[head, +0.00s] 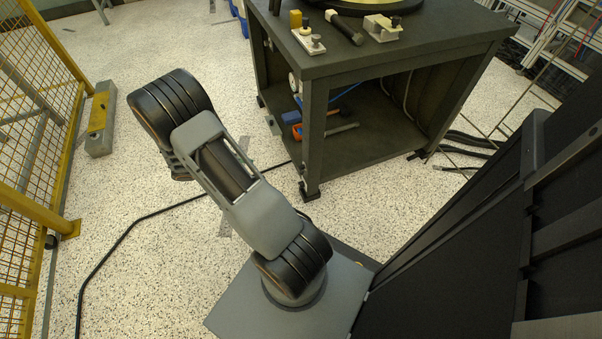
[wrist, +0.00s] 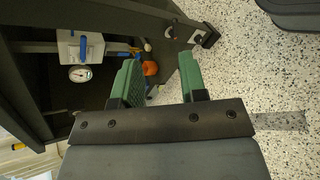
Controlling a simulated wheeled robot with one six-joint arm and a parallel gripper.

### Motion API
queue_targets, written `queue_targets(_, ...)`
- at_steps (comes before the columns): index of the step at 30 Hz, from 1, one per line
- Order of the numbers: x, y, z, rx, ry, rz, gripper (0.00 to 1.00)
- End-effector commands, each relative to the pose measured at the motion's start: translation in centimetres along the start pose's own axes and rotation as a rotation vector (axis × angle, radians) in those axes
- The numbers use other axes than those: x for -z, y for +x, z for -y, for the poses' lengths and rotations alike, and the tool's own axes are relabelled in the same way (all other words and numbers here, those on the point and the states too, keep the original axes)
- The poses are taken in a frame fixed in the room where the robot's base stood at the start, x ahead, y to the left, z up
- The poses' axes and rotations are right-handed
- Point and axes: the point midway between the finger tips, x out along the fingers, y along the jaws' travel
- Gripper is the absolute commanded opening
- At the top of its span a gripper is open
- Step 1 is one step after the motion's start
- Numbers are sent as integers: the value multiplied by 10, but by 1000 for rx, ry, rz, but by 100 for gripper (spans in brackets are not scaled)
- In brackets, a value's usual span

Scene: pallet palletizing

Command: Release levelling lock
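A dark work table (head: 395,60) stands ahead of my arm. In the wrist view, a pale plate with a blue lever (wrist: 83,48) is on the table's side, with a round white dial gauge (wrist: 80,73) beside it. The gauge also shows edge-on in the head view (head: 294,81). I cannot tell for certain which part is the levelling lock; the blue lever may be it. My gripper (wrist: 158,60) has two green fingers, wide apart with nothing between them, off to the right of the lever. In the head view my arm hides it.
A blue and an orange tool (head: 297,131) lie on the table's lower shelf. Fixtures (head: 383,27) stand on top. A yellow mesh fence (head: 30,130) is at left, with a grey and yellow block (head: 100,118) nearby. A black cable (head: 125,235) crosses the open floor.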

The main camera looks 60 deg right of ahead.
Motion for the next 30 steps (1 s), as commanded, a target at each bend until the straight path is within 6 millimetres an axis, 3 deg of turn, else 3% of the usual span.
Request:
queue_targets(1, 16, 22, 12, -70, -25, 40, 39)
queue_targets(3, 35, 47, 22, -168, -46, 71, 39)
queue_targets(9, 73, 106, 57, -397, -103, 96, 39)
queue_targets(17, 93, 148, 92, -548, -148, 70, 39)
queue_targets(23, 96, 166, 94, -576, -156, 61, 39)
queue_targets(30, 96, 203, 72, -575, -155, 63, 39)
